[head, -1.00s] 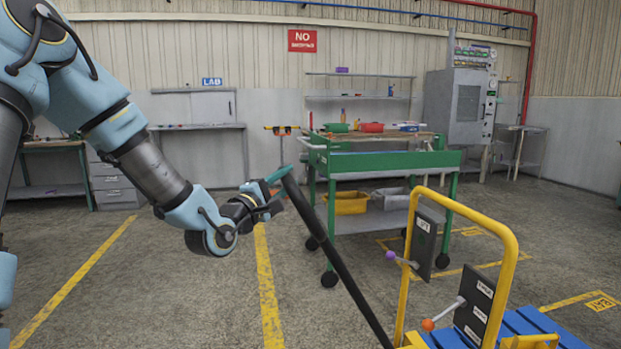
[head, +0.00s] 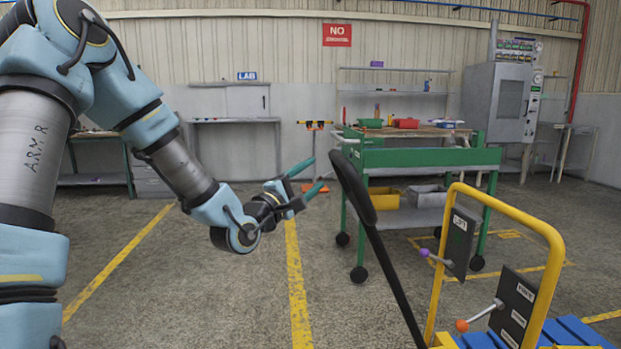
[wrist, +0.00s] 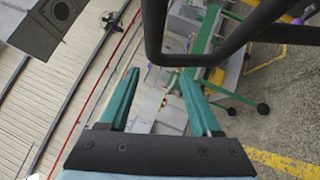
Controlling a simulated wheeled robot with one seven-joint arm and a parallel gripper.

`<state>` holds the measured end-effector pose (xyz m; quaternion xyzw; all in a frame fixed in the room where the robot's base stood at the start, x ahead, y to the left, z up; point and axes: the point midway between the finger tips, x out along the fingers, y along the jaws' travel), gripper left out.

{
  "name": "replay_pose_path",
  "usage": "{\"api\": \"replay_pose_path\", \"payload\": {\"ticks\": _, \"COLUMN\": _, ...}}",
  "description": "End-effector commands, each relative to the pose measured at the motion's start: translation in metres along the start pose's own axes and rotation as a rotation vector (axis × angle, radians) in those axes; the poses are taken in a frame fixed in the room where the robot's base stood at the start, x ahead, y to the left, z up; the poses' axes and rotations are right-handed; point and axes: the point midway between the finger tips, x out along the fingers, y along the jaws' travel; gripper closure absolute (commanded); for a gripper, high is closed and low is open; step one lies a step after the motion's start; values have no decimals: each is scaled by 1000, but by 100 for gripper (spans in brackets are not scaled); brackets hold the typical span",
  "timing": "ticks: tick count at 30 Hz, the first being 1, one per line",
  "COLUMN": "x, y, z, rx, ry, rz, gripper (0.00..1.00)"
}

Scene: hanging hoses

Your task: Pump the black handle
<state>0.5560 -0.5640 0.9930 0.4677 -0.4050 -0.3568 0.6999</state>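The black handle (head: 387,262) is a long tilted bar with a thick looped top, rising from the yellow-framed cart. My gripper (head: 318,174) is just left of the handle's top in the head view, its teal fingers spread and empty. In the wrist view, the fingers of my gripper (wrist: 158,76) are wide apart, with nothing clamped between them. The black handle (wrist: 154,30) crosses the upper part of that view as a bent loop beyond the fingertips. I cannot tell the exact gap between them.
The cart has a yellow hoop frame (head: 552,275), a purple-knobbed lever (head: 425,253) and an orange-knobbed lever (head: 463,325). A green wheeled workbench (head: 430,157) stands behind the handle. Floor with yellow lines (head: 297,290) is clear below my gripper.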

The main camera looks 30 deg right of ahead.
Motion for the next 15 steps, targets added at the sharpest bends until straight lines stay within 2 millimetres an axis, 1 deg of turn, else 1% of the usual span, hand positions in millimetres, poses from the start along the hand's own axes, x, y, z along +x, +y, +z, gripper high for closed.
{"api": "replay_pose_path", "payload": {"ticks": 5, "x": 0, "y": 0, "z": 0, "rx": 0, "ry": -1, "rz": 0, "gripper": 36}}
{"api": "replay_pose_path", "payload": {"ticks": 8, "x": -4, "y": 0, "z": 0, "rx": 0, "ry": 0, "rz": 0, "gripper": 36}}
{"api": "replay_pose_path", "payload": {"ticks": 11, "x": -15, "y": -1, "z": -1, "rx": 1, "ry": 1, "rz": -1, "gripper": 36}}
{"api": "replay_pose_path", "payload": {"ticks": 15, "x": -42, "y": -1, "z": -1, "rx": 1, "ry": 3, "rz": -2, "gripper": 36}}
